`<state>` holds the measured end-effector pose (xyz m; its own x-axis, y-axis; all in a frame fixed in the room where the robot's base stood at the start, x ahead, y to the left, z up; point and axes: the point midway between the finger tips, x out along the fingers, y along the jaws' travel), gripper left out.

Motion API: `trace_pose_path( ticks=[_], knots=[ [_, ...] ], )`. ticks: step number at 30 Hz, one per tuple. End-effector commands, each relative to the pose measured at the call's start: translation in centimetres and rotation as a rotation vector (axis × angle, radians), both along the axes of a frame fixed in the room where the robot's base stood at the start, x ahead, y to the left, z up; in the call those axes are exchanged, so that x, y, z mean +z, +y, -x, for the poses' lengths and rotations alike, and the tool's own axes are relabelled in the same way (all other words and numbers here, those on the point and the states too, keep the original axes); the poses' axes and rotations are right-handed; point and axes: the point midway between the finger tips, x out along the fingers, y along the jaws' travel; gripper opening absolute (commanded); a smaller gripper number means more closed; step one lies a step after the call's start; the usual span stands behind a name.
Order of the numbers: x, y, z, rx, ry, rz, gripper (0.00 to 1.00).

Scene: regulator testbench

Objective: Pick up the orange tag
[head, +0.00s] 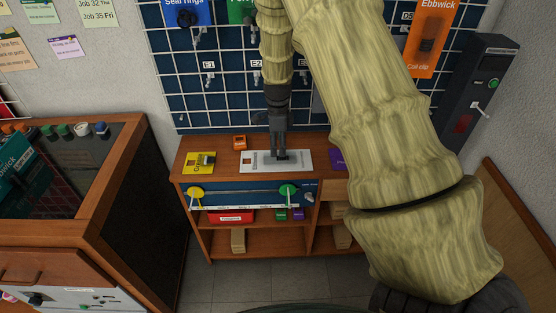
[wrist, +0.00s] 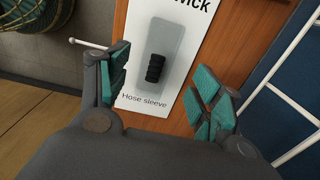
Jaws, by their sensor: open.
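A small orange piece (head: 239,143), which looks like the tag, lies on the wooden shelf top, left of and behind the white card. A larger orange card (head: 434,38) marked Ebbwick and Coil clip hangs at the upper right. My gripper (head: 281,156) points down over the white card, right of the small orange piece. In the wrist view my gripper (wrist: 160,92) is open and empty, with its teal-padded fingers spread around the white card (wrist: 134,84). The card is marked Hose sleeve and bears a black ribbed sleeve (wrist: 155,68). No orange tag shows between the fingers.
A yellow card (head: 200,163) lies at the left of the shelf top, and a purple one (head: 337,160) lies at the right, partly behind my arm. A blue grid board (head: 225,90) with hooks stands behind. A wooden cabinet (head: 130,215) stands at the left.

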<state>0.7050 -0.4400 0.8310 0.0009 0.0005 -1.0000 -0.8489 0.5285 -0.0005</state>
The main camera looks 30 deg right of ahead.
Motion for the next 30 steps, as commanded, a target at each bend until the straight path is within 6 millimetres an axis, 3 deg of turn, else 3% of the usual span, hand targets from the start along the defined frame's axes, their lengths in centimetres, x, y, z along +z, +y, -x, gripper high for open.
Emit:
trace_pose_path(
  ticks=[5,15,24,30],
  knots=[
    [-0.9,0.0,0.1,0.001,0.003,-0.001,0.65],
    [-4.7,0.0,0.3,0.002,0.003,-0.001,0.65],
    [-5.3,0.0,0.3,0.003,0.000,0.000,0.65],
    [-5.3,0.0,0.3,0.003,0.001,-0.001,0.31]
  ],
)
